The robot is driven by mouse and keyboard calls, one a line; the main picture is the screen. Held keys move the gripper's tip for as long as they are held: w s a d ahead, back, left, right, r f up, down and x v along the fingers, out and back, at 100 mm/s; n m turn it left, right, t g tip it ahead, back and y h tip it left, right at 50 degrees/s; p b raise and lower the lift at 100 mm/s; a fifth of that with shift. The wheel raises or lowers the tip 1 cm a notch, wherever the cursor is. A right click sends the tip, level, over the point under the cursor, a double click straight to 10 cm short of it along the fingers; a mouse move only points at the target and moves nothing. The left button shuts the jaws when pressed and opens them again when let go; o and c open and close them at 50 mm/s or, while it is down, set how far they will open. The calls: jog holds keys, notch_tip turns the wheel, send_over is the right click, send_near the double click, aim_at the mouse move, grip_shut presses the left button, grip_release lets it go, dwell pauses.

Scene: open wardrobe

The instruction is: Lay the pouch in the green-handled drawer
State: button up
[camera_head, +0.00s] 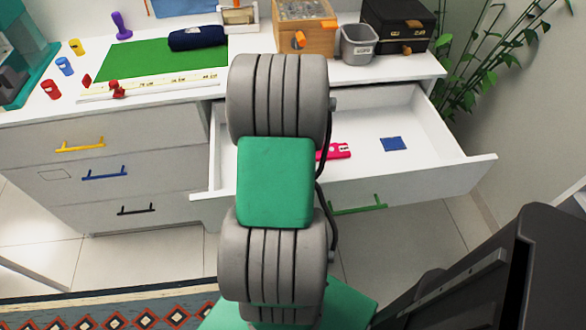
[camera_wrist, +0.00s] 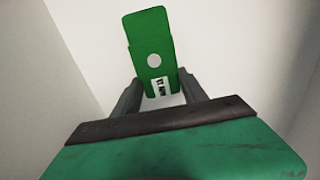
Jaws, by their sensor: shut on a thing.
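The green-handled drawer (camera_head: 425,181) stands pulled open at the right of the cabinet, with its green handle (camera_head: 362,209) on the front. My gripper (camera_wrist: 160,88) is shut on a flat green pouch (camera_wrist: 150,36) with a round white spot and a small printed label. The pouch extends beyond the fingertips, over white surfaces that look like the drawer's inside. In the head view my arm hides the gripper and pouch. I cannot tell whether the pouch touches the drawer floor.
A pink item (camera_head: 336,152) and a blue square (camera_head: 394,144) lie in the drawer. A wooden box (camera_head: 306,36), a grey bin (camera_head: 357,46) and a black case (camera_head: 398,24) stand on the top behind it. A dark blue roll (camera_head: 197,38) lies on the green mat (camera_head: 150,62).

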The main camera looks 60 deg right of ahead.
jog(key=o, duration=1.5)
jog(key=shift+f, duration=0.1)
notch_tip(320, 180, up, 12)
jog(key=p, duration=0.1)
jog(key=shift+r, duration=0.2)
